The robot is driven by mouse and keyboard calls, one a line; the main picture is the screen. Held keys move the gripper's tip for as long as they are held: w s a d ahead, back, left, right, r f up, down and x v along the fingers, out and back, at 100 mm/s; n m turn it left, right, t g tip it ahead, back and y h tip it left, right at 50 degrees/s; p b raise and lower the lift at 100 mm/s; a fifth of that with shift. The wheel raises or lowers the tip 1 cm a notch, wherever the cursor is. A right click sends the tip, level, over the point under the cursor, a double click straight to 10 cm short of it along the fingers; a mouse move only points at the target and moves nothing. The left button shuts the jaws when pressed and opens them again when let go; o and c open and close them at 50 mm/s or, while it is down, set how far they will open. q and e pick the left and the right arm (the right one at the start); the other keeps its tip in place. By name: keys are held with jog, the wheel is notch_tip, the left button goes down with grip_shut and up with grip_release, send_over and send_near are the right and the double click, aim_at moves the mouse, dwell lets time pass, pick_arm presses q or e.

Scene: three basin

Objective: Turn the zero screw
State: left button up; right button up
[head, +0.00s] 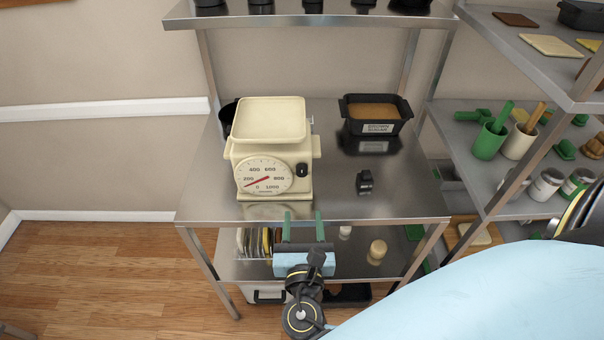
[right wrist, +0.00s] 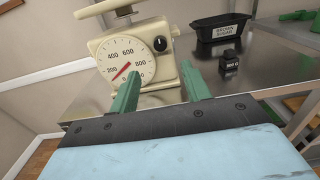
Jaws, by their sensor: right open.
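A cream kitchen scale (head: 270,150) with a square pan on top stands on the steel table. Its round dial (head: 264,176) has a red needle pointing to the lower left, between 0 and 200. A black zero screw (head: 302,170) sits on the front, right of the dial; it also shows in the right wrist view (right wrist: 160,44). My right gripper (head: 304,216) is open and empty, its green fingers apart, in front of the table's front edge and below the dial. In the right wrist view its fingers (right wrist: 158,88) point toward the scale, not touching the screw. My left gripper is not in view.
A black tub labelled brown sugar (head: 376,114) and a small black weight (head: 365,183) stand right of the scale. A lower shelf holds plates (head: 258,242) and a wooden-coloured shaker (head: 377,251). A steel rack (head: 520,150) with green tools stands at the right.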

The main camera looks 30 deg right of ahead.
aim_at(303, 173)
jog(key=p+x, duration=0.1)
jog(key=x, duration=1.2)
jog(key=shift+a+p, duration=0.1)
jog(key=shift+p, duration=0.3)
jog(key=c, duration=1)
jog(key=shift+f, duration=0.1)
jog(key=m+b, duration=0.3)
jog(key=m, duration=0.2)
jog(key=shift+f+b, duration=0.1)
jog(key=shift+b, duration=0.25)
jog(key=m+b, duration=0.3)
jog(key=m, duration=0.1)
jog(key=shift+s+m, duration=0.1)
jog(key=shift+m, duration=0.3)
